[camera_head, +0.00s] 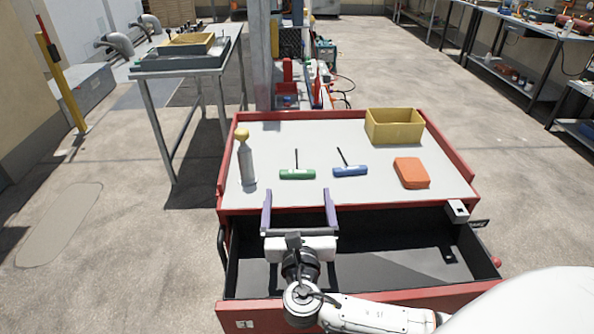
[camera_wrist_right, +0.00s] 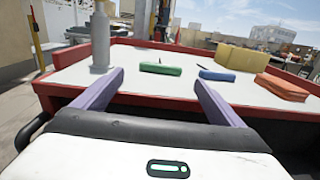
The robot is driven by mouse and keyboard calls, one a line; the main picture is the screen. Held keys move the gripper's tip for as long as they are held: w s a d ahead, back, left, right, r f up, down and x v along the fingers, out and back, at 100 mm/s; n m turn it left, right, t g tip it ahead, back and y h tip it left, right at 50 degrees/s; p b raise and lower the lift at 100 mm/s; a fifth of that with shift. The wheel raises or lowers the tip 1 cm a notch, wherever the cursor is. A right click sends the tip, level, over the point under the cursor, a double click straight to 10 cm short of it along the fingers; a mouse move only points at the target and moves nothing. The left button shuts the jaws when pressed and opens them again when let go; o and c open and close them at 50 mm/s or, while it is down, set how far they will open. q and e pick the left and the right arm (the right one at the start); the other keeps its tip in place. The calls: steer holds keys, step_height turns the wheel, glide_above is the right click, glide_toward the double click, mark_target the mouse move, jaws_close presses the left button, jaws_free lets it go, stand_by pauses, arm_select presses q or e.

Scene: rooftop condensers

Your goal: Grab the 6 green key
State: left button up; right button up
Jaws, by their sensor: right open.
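The green key (camera_head: 297,174) has a green T-handle and a thin dark shaft pointing away. It lies on the light top of the red cart (camera_head: 280,142), left of a similar blue key (camera_head: 350,170). In the right wrist view the green key (camera_wrist_right: 161,69) lies ahead, between the finger lines. My right gripper (camera_head: 299,194) is open and empty, with purple fingers, at the near edge of the cart top, short of the green key. It also shows in the right wrist view (camera_wrist_right: 158,80). I cannot read a 6 on the key. My left gripper is not in view.
A grey bottle with a yellow top (camera_head: 246,163) stands left of the keys. An orange case (camera_head: 411,172) and a yellow bin (camera_head: 394,126) are at the right. An open, dark drawer (camera_head: 390,265) lies below my right gripper. Raised red rims edge the cart top.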

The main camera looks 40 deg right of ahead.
mark_target(298, 175)
steer(key=shift+w+d+r, duration=0.4)
steer(key=shift+w+d, duration=0.05)
steer(key=shift+d, duration=0.05)
steer(key=x, duration=0.6)
steer(key=shift+w+f, duration=0.1)
steer(key=shift+f, duration=0.2)
steer(key=shift+a, duration=0.1)
steer(key=c, duration=1.1)
steer(key=shift+c, duration=0.2)
